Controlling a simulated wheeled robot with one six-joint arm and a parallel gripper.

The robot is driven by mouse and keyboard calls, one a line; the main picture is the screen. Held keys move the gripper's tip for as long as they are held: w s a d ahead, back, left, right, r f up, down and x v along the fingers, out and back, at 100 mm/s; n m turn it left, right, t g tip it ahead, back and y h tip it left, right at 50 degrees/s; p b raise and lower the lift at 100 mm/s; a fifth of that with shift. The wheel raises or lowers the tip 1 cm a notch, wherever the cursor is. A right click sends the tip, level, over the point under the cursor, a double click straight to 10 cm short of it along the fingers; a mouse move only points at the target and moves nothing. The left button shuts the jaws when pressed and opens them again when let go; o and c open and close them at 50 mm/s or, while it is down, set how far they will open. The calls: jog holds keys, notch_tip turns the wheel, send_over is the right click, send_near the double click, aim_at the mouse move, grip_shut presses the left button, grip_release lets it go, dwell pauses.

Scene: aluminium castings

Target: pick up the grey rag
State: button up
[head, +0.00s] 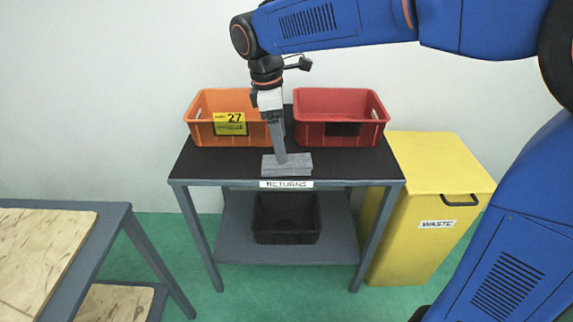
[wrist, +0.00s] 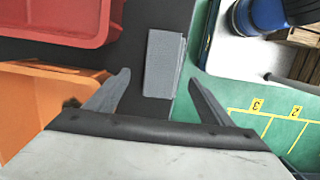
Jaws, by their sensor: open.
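The grey rag (head: 288,165) lies folded flat near the front edge of the black-topped table, just behind the RETURNS label. It also shows in the wrist view (wrist: 163,63), ahead of the fingers and roughly between their lines. My gripper (head: 279,158) points down over the rag in the head view, and its finger overlaps the rag's back edge there. In the wrist view my gripper (wrist: 158,78) has its two fingers spread apart with nothing between them. I cannot tell the exact height of the fingertips above the rag.
An orange bin (head: 199,132) labelled 27 and a red bin (head: 340,143) stand behind the rag on the table (head: 190,160). A black bin (head: 286,238) sits on the lower shelf. A yellow WASTE bin (head: 440,170) is at the right. A wood-topped bench (head: 40,245) stands left.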

aim_at(287, 165)
jog(key=shift+s+d+f, duration=0.1)
jog(key=shift+d+f, duration=0.1)
jog(key=shift+f, duration=0.75)
jog(key=shift+d+f, duration=0.25)
jog(key=shift+f, duration=0.75)
jog(key=shift+s+d+f, duration=0.1)
jog(key=shift+d+f, duration=0.1)
jog(key=shift+f, duration=0.75)
jog(key=c, duration=1.1)
